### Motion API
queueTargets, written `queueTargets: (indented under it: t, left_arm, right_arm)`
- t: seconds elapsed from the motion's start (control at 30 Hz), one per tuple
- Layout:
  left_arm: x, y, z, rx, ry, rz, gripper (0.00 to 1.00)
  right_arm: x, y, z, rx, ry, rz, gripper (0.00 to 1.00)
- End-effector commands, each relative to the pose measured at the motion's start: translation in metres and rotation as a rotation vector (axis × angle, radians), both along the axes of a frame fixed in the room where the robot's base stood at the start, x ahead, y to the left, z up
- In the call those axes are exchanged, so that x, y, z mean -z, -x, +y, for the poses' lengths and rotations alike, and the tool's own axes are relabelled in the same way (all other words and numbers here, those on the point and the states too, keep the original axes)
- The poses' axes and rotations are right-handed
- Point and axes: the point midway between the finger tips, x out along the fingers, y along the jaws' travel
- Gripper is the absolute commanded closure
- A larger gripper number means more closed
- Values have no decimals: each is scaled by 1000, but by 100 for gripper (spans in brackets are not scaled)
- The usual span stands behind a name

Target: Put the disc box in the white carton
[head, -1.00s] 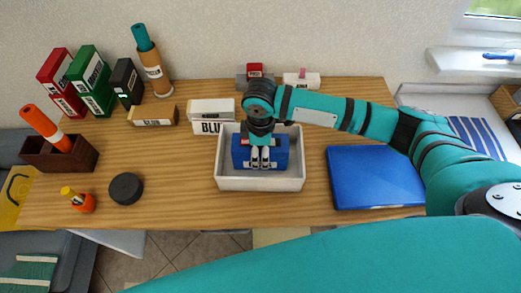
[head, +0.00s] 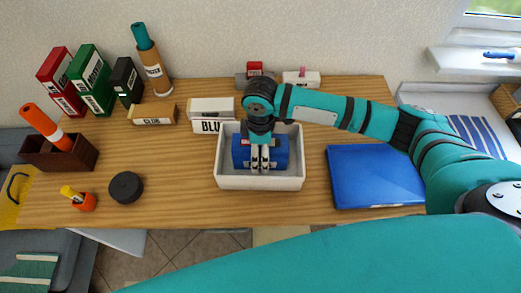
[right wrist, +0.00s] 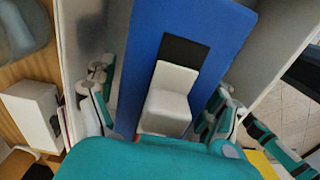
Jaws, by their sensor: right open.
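The white carton (head: 226,182) stands on the wooden table, open at the top. A blue box, the likely disc box (head: 241,153), is inside the carton. In the right wrist view the blue box (right wrist: 178,22) shows a black patch and a white block-like patch on its face. My right gripper (head: 260,167) is over the carton, pointing down at the box. In the right wrist view its fingers (right wrist: 160,118) are spread, one on each side of the box. Its underside and contact with the carton floor are hidden. My left gripper is not in view.
A blue flat panel (head: 375,177) lies right of the carton. A white box marked BLU (head: 211,108) stands close behind it. A black round disc (head: 126,187), a brown holder (head: 58,153) and several upright boxes are at left. The table between disc and carton is clear.

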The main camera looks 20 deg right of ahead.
Motion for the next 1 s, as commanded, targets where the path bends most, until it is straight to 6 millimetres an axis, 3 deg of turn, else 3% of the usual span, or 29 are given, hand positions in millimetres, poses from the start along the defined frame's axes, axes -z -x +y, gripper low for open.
queueTargets:
  t: [0.5, 0.7, 1.0]
  left_arm:
    - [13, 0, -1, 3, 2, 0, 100]
    - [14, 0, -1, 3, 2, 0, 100]
    - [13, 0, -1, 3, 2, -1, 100]
  right_arm:
    - [-99, -1, 1, -1, -1, -3, 15]
    - [-114, 0, 0, 1, -1, -1, 15]
    - [-115, 0, 0, 1, 0, 0, 15]
